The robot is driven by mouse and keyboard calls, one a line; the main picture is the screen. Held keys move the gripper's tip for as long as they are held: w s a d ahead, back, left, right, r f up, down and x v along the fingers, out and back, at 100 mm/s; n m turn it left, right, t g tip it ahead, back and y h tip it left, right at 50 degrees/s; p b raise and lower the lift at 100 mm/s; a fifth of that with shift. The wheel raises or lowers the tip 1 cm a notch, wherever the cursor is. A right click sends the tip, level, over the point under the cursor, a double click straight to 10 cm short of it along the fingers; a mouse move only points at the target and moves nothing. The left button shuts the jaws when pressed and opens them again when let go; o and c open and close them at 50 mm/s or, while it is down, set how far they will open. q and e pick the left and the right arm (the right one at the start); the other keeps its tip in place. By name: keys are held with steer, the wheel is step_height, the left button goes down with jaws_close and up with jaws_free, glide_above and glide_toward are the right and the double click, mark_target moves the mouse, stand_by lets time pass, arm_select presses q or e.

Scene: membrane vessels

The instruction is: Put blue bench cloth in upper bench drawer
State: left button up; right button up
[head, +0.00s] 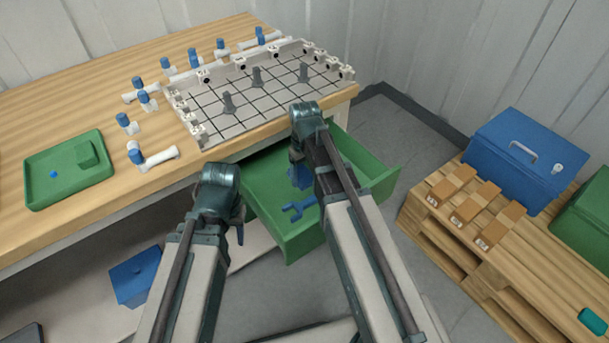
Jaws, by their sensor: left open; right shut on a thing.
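The upper bench drawer (272,226) is green and pulled out from under the bench's front edge. My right gripper (301,182) is over the open drawer, partly hidden by its own arm. It is shut on a small blue thing (300,174), which looks like the blue bench cloth, though little of it shows. I cannot tell whether it touches the drawer floor. My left gripper (238,226) is open and empty, just left of the drawer's front corner.
A blue wrench-shaped thing (298,210) lies in the drawer. The wooden bench (120,72) carries a gridded white tray (215,132), a green tray (40,200) and several blue-capped vessels. A pallet stack (425,212) with a blue box (515,155) stands right.

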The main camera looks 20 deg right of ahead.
mark_target(305, 177)
steer(key=shift+f, duration=0.2)
steer(key=o, duration=1.1)
steer(key=shift+r, duration=0.1)
steer(key=shift+o, duration=0.2)
steer(key=shift+r, duration=0.15)
step_height(305, 177, up, 12)
steer(key=p, duration=1.2)
steer(key=s+a+h, duration=0.1)
steer(key=s+a, duration=1)
steer(key=s, duration=0.3)
steer(key=shift+s+a, duration=0.25)
steer(key=shift+s, duration=0.15)
steer(key=shift+r, duration=0.1)
step_height(305, 177, up, 7)
steer(key=p, duration=0.7)
